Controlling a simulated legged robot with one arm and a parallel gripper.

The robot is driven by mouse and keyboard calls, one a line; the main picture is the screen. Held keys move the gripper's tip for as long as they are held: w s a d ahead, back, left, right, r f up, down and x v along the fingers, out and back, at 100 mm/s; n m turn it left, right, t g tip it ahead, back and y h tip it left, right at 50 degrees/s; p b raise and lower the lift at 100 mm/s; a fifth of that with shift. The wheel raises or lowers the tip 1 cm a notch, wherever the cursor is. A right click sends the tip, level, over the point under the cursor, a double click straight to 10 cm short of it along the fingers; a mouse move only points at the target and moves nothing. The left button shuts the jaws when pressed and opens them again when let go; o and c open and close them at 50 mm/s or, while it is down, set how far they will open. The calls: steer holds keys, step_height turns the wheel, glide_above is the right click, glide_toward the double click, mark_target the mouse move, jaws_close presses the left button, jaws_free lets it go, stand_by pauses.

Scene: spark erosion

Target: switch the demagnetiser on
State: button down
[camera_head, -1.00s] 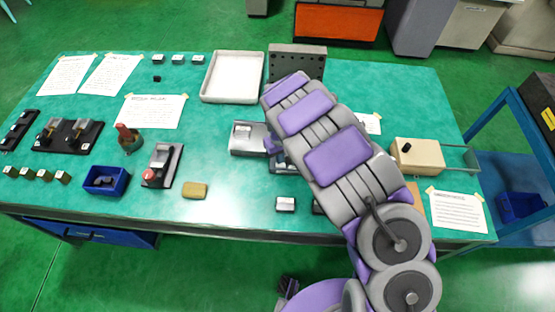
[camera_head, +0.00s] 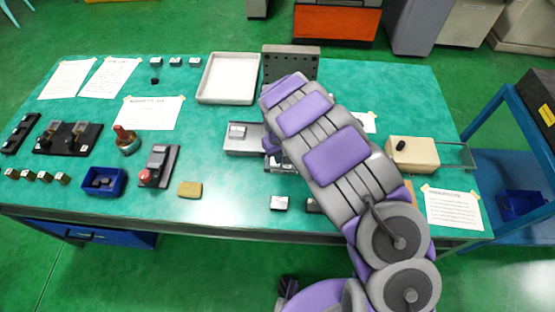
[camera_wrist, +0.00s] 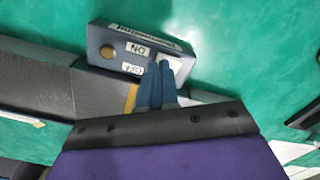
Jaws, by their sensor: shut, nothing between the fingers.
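The demagnetiser (camera_wrist: 128,62) is a dark blue-grey box in the wrist view, with an upside-down name label along its far edge. Its top carries an ON label (camera_wrist: 137,49), an OFF label (camera_wrist: 131,69) and a round brass-coloured button or stud (camera_wrist: 107,52). A pale part beside the labels is partly covered by my fingers. My gripper (camera_wrist: 160,66) is shut and empty, its blue fingertips over the box's near edge beside the labels. I cannot tell whether they touch it. In the head view my arm hides most of this area.
A grey block (camera_head: 240,145) lies left of my arm. A white tray (camera_head: 230,78) and a drilled dark plate (camera_head: 290,62) stand behind. A cream box with a black knob (camera_head: 414,154) is at right.

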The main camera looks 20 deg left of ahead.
mark_target(274, 163)
steer(key=shift+a+f, duration=0.3)
steer(key=shift+a, duration=0.3)
steer(key=shift+a+f, duration=0.3)
steer(key=shift+a, duration=0.3)
steer(key=shift+d, duration=0.9)
steer(key=shift+a+f, duration=0.35)
steer(key=shift+a, duration=0.35)
steer(key=shift+d+r, duration=0.3)
steer(key=shift+r, duration=0.15)
steer(key=shift+d+r+p, duration=0.15)
steer(key=shift+r+p, duration=0.4)
steer(key=shift+r, duration=0.2)
steer(key=shift+a+r+p, duration=0.15)
steer(key=shift+r+p, duration=0.2)
steer(key=shift+r, duration=0.35)
steer(key=shift+a+r+p, duration=0.15)
steer(key=shift+r+p, duration=0.15)
steer(key=shift+r, duration=0.4)
steer(key=shift+d+r+p, duration=0.25)
steer(key=shift+r+p, duration=0.05)
steer(key=shift+r, duration=0.7)
steer(key=shift+a, duration=0.1)
